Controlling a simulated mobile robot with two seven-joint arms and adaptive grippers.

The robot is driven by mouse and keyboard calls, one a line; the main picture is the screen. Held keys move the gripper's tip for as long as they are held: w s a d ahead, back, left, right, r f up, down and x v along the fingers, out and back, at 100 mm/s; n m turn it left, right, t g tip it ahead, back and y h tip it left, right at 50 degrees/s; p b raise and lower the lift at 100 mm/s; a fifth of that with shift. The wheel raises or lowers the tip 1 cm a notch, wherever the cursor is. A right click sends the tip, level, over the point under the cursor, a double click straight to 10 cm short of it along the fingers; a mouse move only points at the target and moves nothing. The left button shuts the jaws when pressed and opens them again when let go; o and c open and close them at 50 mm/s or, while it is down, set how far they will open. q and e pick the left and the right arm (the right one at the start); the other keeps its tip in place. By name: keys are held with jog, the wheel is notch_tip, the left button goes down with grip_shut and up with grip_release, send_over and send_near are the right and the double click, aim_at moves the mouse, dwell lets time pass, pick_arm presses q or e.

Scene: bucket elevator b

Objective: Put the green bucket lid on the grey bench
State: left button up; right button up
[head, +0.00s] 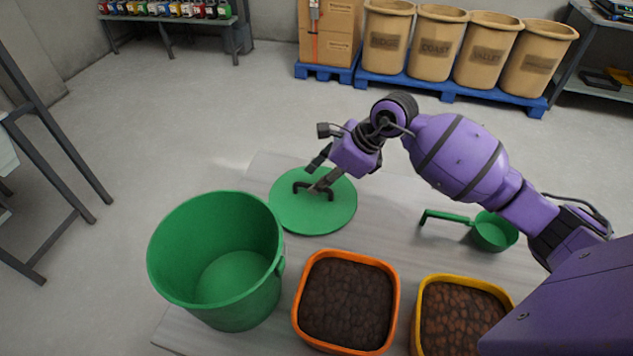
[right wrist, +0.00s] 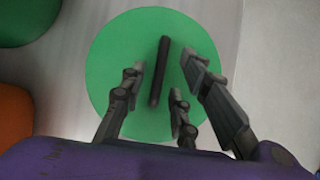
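The green lid (head: 290,217) lies flat on the grey bench (head: 388,232), just behind the open green bucket (head: 222,262). A dark bar handle stands up from the lid's middle. My right gripper (head: 318,178) is over the lid at the handle. In the right wrist view, the lid (right wrist: 110,60) fills the middle. There the fingers of my right gripper (right wrist: 163,85) are apart, on either side of the handle (right wrist: 160,68), with gaps visible; I cannot tell their height above the lid. My left gripper is not in view.
An orange-rimmed tub (head: 347,300) and a yellow-rimmed tub (head: 462,310) of dark contents stand along the front of the bench. A green scoop (head: 492,232) lies at the right. Bare bench shows between the lid and scoop. Brown bins (head: 436,45) stand on blue pallets behind.

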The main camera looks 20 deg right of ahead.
jog(key=v, duration=1)
jog(key=shift+s+a+f, duration=0.1)
